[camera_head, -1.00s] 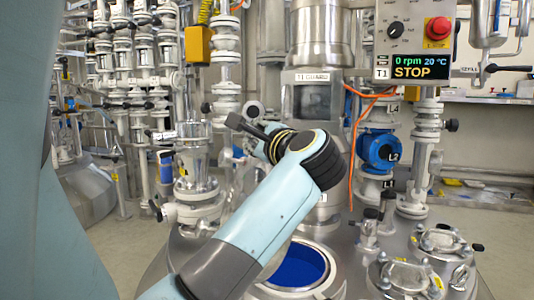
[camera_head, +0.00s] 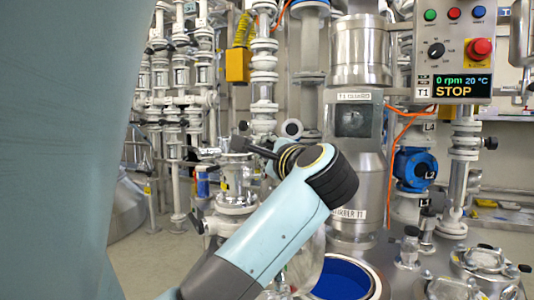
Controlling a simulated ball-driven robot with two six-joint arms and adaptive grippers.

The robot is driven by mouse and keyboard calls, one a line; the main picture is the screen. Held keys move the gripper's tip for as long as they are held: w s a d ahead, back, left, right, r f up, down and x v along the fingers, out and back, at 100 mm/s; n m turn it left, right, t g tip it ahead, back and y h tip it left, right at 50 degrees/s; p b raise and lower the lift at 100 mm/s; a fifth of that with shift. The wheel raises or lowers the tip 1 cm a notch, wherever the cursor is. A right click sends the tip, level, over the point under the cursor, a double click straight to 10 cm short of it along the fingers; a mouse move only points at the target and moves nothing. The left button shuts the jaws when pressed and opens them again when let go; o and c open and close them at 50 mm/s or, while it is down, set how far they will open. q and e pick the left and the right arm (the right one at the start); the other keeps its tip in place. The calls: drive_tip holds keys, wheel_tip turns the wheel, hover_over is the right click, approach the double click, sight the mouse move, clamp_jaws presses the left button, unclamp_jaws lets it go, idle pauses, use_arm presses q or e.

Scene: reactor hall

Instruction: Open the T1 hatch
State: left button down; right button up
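The T1 vessel shows at the lower right, with a round opening (camera_head: 342,279) with a metal rim and blue inside, cut off by the bottom edge. I cannot tell whether this is the T1 hatch or whether a cover lies over it. My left arm reaches up from the bottom, its black wrist joint left of and above the opening. My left gripper (camera_head: 257,149) appears as a dark, slim shape pointing left, apart from the opening; its fingers are too small and dark to tell apart. My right gripper is out of view.
The T1 control panel (camera_head: 454,50) reads 0 rpm, 20 °C, STOP. A metal column labelled T1 (camera_head: 358,120) rises behind the opening. A blue valve L2 (camera_head: 415,170) and bolted flanges (camera_head: 480,262) stand to the right. Pipework fills the back left.

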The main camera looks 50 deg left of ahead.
use_arm(q)
drive_tip(key=c, duration=1.4)
unclamp_jaws()
drive_tip(key=shift+r, duration=0.15)
